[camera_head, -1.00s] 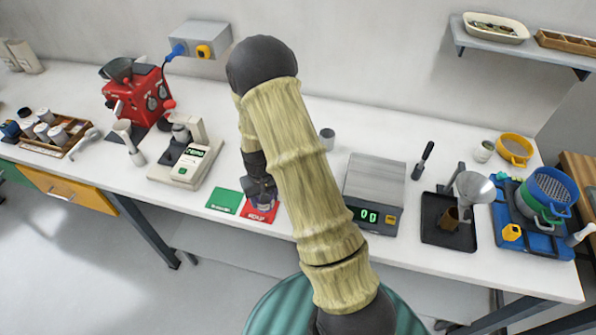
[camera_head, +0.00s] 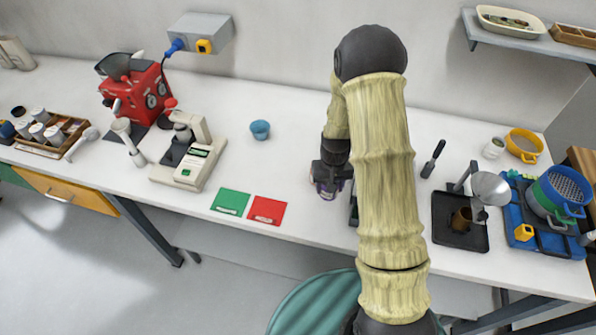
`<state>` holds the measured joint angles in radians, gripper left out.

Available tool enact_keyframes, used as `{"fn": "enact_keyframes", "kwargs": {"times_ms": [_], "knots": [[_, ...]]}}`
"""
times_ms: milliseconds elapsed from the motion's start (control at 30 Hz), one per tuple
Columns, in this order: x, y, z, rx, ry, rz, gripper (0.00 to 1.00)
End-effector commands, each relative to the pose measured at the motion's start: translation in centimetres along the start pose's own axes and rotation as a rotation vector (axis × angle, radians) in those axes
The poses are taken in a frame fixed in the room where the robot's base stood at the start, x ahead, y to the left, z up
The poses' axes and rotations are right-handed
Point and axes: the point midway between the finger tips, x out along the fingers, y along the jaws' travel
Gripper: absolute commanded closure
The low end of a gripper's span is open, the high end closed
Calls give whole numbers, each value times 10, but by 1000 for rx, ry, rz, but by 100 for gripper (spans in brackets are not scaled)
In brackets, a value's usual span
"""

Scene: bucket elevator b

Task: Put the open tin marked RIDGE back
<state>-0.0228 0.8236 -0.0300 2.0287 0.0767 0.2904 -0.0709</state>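My gripper (camera_head: 328,184) is over the middle of the bench, just left of the scale. A small grey and purple thing (camera_head: 326,191) shows between its fingers. It looks like a tin held close above the bench top. Its marking and opening cannot be read from here. A wooden rack (camera_head: 76,143) at the far left holds several grey tins (camera_head: 39,131); their labels are too small to read. The red mat (camera_head: 267,210) and the green mat (camera_head: 230,201) are bare.
My arm hides most of the scale (camera_head: 354,212). A blue cup (camera_head: 260,130) stands behind the mats. A white device (camera_head: 188,165) and a red grinder (camera_head: 135,98) stand left. A black tray (camera_head: 460,238) and a blue tray (camera_head: 548,240) are at the right.

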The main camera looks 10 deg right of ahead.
Motion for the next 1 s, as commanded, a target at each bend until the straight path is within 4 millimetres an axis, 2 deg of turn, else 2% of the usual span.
{"fn": "enact_keyframes", "kwargs": {"times_ms": [567,767,1000], "knots": [[0,-4,0,-41,0,-2,91],[-5,-22,-1,-314,1,-14,91],[-16,-55,1,-858,6,-28,91]]}}
